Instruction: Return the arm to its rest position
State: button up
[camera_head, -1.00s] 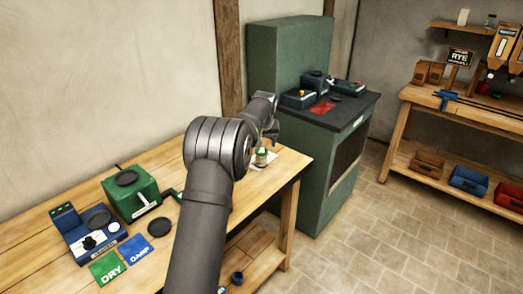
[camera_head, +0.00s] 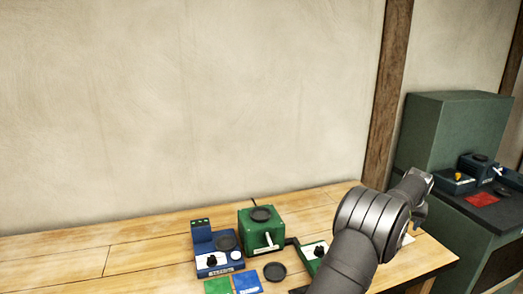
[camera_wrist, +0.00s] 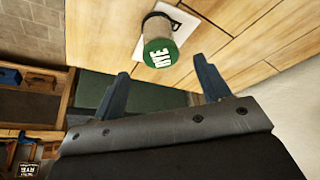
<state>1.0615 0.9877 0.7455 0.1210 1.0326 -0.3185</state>
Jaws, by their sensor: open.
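My gripper (camera_wrist: 163,88) is open and empty in the wrist view, its two blue-grey fingers spread apart. A jar with a green lid marked RYE (camera_wrist: 160,52) stands on a white sheet (camera_wrist: 186,24) on the wooden table, beyond the fingertips and apart from them. In the head view my arm reaches over the right end of the table (camera_head: 110,262). The gripper end (camera_head: 420,212) is small there and its fingers are hard to make out. The jar is hidden behind my arm in that view.
A blue device (camera_head: 216,262), a green box with a lever (camera_head: 262,232), and green (camera_head: 217,286) and blue (camera_head: 247,284) cards are on the table left of my arm. A green cabinet (camera_head: 452,135) stands at the right. The table's left part is clear.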

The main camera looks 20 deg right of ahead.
jog(key=x, duration=0.8)
jog(key=shift+f, duration=0.1)
jog(key=shift+r, duration=1.25)
jog(key=shift+f, duration=0.1)
